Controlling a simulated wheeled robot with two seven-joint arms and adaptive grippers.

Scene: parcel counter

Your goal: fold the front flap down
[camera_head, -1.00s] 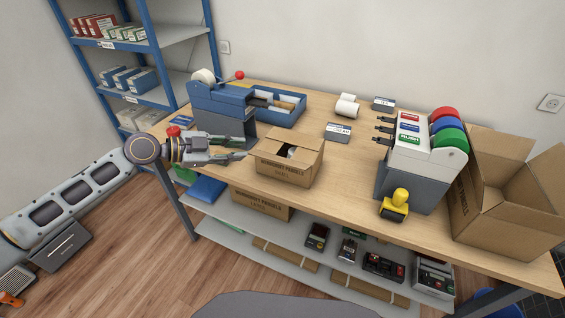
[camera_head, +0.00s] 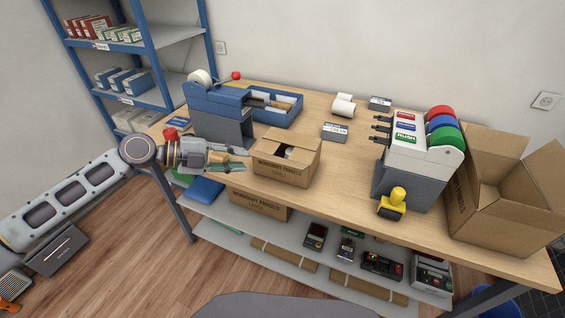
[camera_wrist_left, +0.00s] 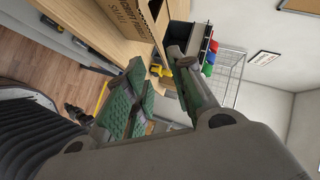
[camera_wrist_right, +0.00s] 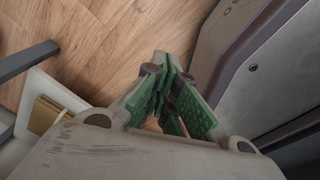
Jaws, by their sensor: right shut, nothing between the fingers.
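The small brown carton (camera_head: 283,167) stands on the counter (camera_head: 330,190), left of its middle, with printing on its front face. Its top is partly open, with something white and dark showing inside. I cannot clearly tell the front flap's angle. My left gripper (camera_head: 243,158) is open and empty, level with the carton's left side and close to it. The carton also shows at the top of the left wrist view (camera_wrist_left: 128,18), beyond the open fingers (camera_wrist_left: 158,90). My right gripper (camera_wrist_right: 167,88) is shut and empty over the floor, outside the head view.
A blue tape machine (camera_head: 220,108) and blue tray (camera_head: 277,108) stand behind the carton. To the right are a yellow-handled stamp (camera_head: 393,203), a label dispenser (camera_head: 415,155) and a large open box (camera_head: 505,190).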

